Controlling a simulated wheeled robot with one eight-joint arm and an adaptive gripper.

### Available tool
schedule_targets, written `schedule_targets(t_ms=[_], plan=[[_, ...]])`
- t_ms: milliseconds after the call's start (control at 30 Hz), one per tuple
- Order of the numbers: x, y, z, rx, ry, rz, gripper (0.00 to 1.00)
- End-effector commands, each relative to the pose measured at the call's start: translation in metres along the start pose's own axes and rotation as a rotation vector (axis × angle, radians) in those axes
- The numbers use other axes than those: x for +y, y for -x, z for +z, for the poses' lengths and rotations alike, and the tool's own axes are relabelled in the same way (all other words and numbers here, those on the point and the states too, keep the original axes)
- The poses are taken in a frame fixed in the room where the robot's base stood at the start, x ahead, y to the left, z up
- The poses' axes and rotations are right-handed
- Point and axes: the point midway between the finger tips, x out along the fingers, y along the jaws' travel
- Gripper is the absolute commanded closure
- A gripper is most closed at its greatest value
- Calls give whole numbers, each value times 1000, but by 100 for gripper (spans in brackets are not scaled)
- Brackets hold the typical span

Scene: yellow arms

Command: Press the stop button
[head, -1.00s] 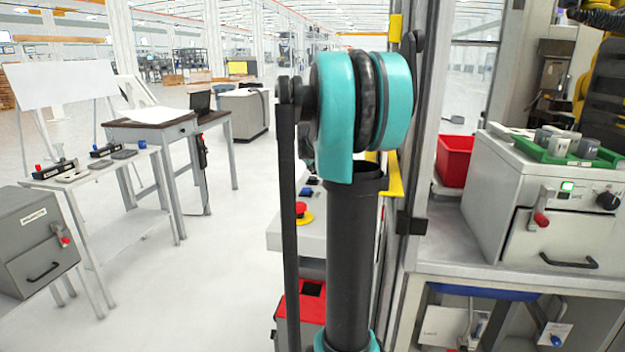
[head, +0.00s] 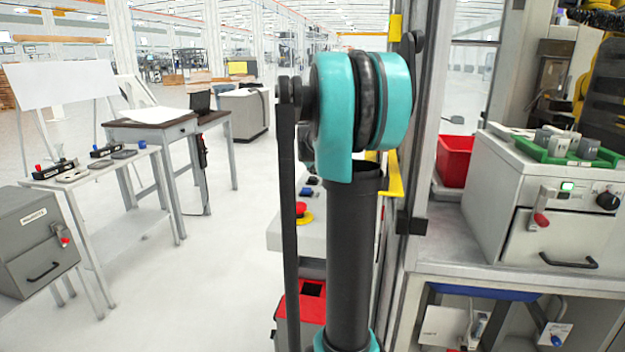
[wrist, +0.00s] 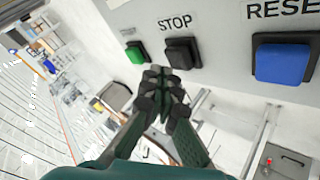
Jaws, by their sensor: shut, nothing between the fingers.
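The stop button is a black square button (wrist: 183,53) under the word STOP on a grey panel (wrist: 220,25) in the wrist view. My gripper (wrist: 160,78) is shut and empty, with its dark fingertips just below and left of the black button. The fingertips overlap the button's lower left edge in the picture; I cannot tell whether they touch it. A green button (wrist: 136,53) sits to the left and a larger blue RESET button (wrist: 284,63) to the right. In the head view my arm hides my gripper and much of the area behind it.
In the head view, a red mushroom button on a yellow base (head: 302,213) sits on a light box behind my arm. A grey post (head: 425,130) stands close on the right, beside a bench with a grey machine (head: 540,200). Open floor lies to the left.

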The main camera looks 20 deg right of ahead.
Motion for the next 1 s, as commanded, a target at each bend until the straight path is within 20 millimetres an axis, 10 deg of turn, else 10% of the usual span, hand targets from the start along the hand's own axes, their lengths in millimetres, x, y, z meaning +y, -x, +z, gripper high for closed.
schedule_targets(t_ms=[1000], plan=[[-4,-6,4,0,0,0,100]])
